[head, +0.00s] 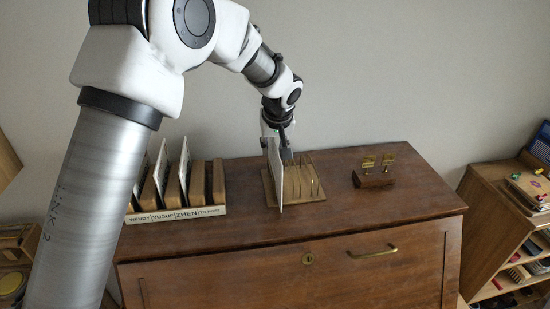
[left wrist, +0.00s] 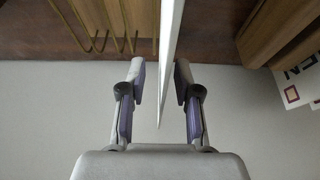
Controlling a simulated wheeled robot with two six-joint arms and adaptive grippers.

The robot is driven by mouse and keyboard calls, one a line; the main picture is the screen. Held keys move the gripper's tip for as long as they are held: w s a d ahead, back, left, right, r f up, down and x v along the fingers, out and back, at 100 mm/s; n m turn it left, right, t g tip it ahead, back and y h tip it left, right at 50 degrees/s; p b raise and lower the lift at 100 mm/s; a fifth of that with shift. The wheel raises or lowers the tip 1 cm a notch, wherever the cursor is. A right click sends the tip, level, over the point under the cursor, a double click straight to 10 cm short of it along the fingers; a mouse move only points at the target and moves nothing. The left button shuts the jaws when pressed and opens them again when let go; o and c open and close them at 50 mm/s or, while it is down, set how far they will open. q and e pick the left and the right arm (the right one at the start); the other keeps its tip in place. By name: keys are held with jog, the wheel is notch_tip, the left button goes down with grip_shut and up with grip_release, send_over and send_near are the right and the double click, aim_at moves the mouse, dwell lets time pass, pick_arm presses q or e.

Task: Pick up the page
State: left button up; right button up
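The page is a thin white sheet (head: 275,172) standing upright at the left end of a small wooden rack (head: 318,201) with wire dividers, on top of the brown dresser. In the left wrist view the page (left wrist: 170,45) shows edge-on. My left gripper (head: 279,138) points down at the top of the page. In the left wrist view the gripper (left wrist: 160,85) is open, with one finger on each side of the page. A gap shows on the left finger's side; the right finger is very close, and I cannot tell if it touches. My right gripper is not in view.
A wooden sorter (head: 202,210) with name labels and several white sheets stands left of the rack. A small wooden block with brass clips (head: 374,179) stands to the right. The dresser top (head: 420,195) is clear at its right end. A shelf unit (head: 490,215) is at far right.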

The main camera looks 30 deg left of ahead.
pick_arm(q)
jog(key=shift+w+f, duration=0.2)
jog(key=shift+s+r, duration=0.1)
jog(key=shift+s+d+r, duration=0.1)
jog(key=shift+s+r, duration=0.2)
jog(key=shift+s, duration=0.2)
grip_shut()
jog(key=shift+w+f, duration=0.15)
